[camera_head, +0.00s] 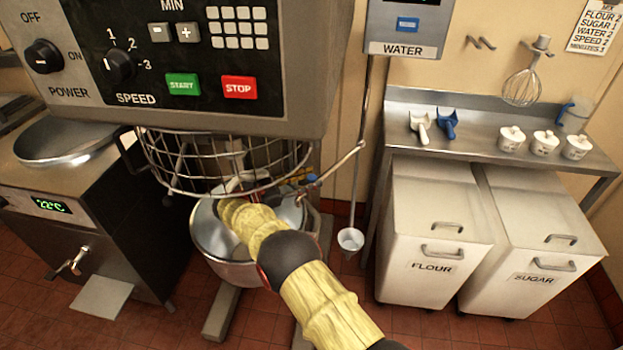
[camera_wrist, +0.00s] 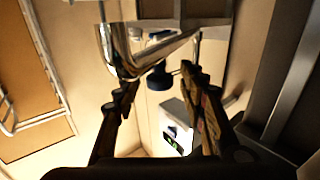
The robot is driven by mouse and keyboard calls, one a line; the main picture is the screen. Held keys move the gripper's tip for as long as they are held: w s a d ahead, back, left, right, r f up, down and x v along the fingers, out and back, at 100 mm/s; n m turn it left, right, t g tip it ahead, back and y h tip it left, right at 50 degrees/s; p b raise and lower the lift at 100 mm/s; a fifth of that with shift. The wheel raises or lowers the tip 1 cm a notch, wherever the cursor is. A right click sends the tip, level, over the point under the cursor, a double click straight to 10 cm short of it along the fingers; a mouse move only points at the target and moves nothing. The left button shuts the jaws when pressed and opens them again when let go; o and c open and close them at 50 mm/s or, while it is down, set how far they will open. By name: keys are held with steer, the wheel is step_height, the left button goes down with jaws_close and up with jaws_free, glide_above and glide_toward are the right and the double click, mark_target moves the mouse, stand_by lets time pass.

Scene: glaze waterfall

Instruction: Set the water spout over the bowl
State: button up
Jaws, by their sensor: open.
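The water spout (camera_head: 343,164) is a thin pale pipe at the right side of the mixer. It slants down-left from the upright pipe under the water box, and its left end sits near the bowl's right rim. The steel bowl (camera_head: 213,244) stands under the wire guard, partly covered by my yellow arm. In the head view my gripper is mostly hidden by the arm and guard. In the wrist view my gripper (camera_wrist: 160,80) is open, with its two fingers apart. Shiny bent metal shows just beyond them; I cannot tell whether it is the spout.
The wire guard (camera_head: 180,165) hangs above the bowl, under the mixer's control panel (camera_head: 205,110). A small funnel-like cup (camera_head: 350,239) is right of the bowl. The flour bin (camera_head: 425,225) and sugar bin (camera_head: 530,225) stand right. A steel cooker (camera_head: 110,220) is left.

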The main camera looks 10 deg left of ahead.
steer(key=v, duration=1.1)
